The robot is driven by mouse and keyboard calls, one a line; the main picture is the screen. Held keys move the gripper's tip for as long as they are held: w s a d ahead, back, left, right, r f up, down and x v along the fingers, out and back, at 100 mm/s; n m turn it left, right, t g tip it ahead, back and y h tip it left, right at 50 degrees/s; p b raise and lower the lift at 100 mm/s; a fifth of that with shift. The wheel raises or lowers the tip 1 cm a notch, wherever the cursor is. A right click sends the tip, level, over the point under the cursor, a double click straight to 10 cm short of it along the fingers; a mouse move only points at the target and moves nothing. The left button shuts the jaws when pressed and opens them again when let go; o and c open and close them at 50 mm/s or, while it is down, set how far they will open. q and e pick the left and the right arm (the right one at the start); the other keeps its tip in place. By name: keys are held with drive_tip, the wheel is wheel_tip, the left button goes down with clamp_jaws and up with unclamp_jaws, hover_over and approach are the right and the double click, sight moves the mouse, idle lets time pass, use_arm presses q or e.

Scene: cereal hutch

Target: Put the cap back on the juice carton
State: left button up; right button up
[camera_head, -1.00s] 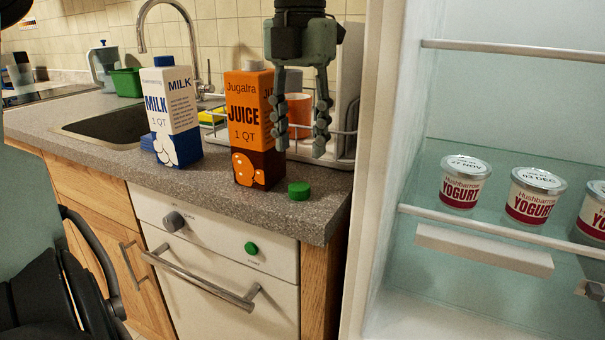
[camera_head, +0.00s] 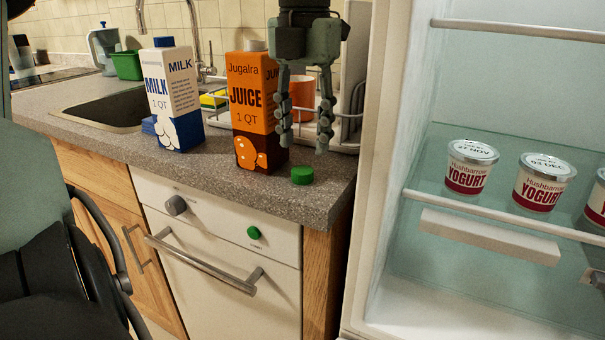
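The orange and brown juice carton (camera_head: 250,110) stands upright on the counter near its front edge. Its pale spout (camera_head: 255,45) shows on top without a cap. The green cap (camera_head: 302,175) lies on the counter to the right of the carton's base, near the front edge. My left gripper (camera_head: 304,141) points down from the top of the picture, just right of the carton. Its two fingers are apart with nothing between them, and their tips appear above the cap. I cannot tell how far behind the cap they are. My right gripper is not in view.
A milk carton (camera_head: 172,95) stands left of the juice. Behind are the sink (camera_head: 105,108) and a dish rack with an orange cup (camera_head: 302,92). An open fridge with yogurt cups (camera_head: 470,167) borders the counter on the right. Bare counter (camera_head: 225,188) lies along the front.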

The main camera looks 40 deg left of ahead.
sight(301, 171)
use_arm(q)
drive_tip(key=shift+s+a+f, duration=0.15)
drive_tip(key=shift+f, duration=2.5)
drive_tip(key=c, duration=0.5)
